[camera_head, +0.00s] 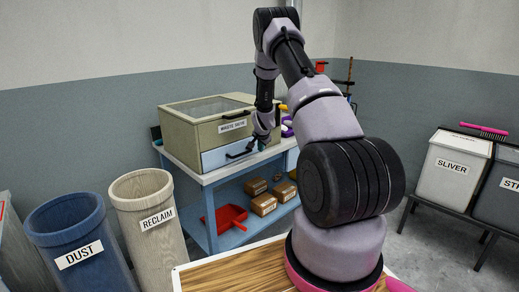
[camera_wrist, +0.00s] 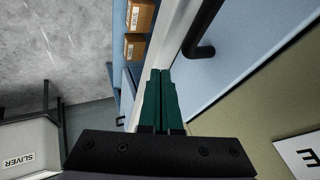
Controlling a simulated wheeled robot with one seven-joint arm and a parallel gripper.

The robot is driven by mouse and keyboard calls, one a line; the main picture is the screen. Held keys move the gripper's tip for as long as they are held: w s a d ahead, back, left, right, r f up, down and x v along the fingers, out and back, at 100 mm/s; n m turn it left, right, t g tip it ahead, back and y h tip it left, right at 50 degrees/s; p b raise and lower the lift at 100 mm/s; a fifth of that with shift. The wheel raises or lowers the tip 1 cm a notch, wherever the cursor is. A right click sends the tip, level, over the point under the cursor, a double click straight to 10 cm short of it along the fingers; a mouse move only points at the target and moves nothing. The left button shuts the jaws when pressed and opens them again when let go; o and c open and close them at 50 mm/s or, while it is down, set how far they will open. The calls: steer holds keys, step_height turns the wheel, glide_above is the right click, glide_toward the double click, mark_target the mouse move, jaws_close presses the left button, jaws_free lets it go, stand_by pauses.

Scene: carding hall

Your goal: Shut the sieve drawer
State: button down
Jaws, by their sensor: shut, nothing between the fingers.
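The waste sieve (camera_head: 218,124) is an olive-grey box with a glazed lid and a label, standing on a blue-framed bench. Its sieve drawer (camera_head: 216,158) has a pale blue front with a black handle, low on the box. How far the drawer stands out is hard to tell. In the wrist view the blue drawer front (camera_wrist: 262,45) and its handle (camera_wrist: 198,42) lie to the right of the fingers. My gripper (camera_head: 262,146) is in front of the drawer's right part. Its dark green fingers (camera_wrist: 161,73) are together and empty; contact with the drawer is unclear.
A red dustpan (camera_head: 228,217) and several cardboard boxes (camera_head: 264,204) lie on the lower shelf. The dust bin (camera_head: 72,235) and reclaim bin (camera_head: 152,215) stand at left. The sliver bin (camera_head: 455,170) is at right. Floor is clear between bench and sliver bin.

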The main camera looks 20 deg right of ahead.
steer(key=s+a+r+n+y, duration=0.1)
steer(key=s+a+r, duration=0.4)
steer(key=r, duration=0.6)
steer(key=s+a+r+n, duration=0.1)
steer(key=s+a+r, duration=0.2)
steer(key=s+r, duration=0.6)
steer(key=s+a+r+n+y, duration=0.1)
steer(key=s+a+r, duration=0.35)
steer(key=r, duration=0.75)
steer(key=s+a+r+n, duration=0.1)
steer(key=s+a+r, duration=0.1)
steer(key=s, duration=0.7)
steer(key=s+a+r+n+y, duration=0.1)
steer(key=s+a+r+n, duration=0.1)
steer(key=s, duration=0.7)
steer(key=s+a+r+n+y, duration=0.1)
steer(key=s+a+r+n, duration=0.1)
steer(key=s, duration=0.7)
step_height(320, 180, up, 2)
steer(key=shift+s+a+r, duration=0.15)
steer(key=shift+s+a, duration=0.15)
steer(key=shift+a, duration=0.45)
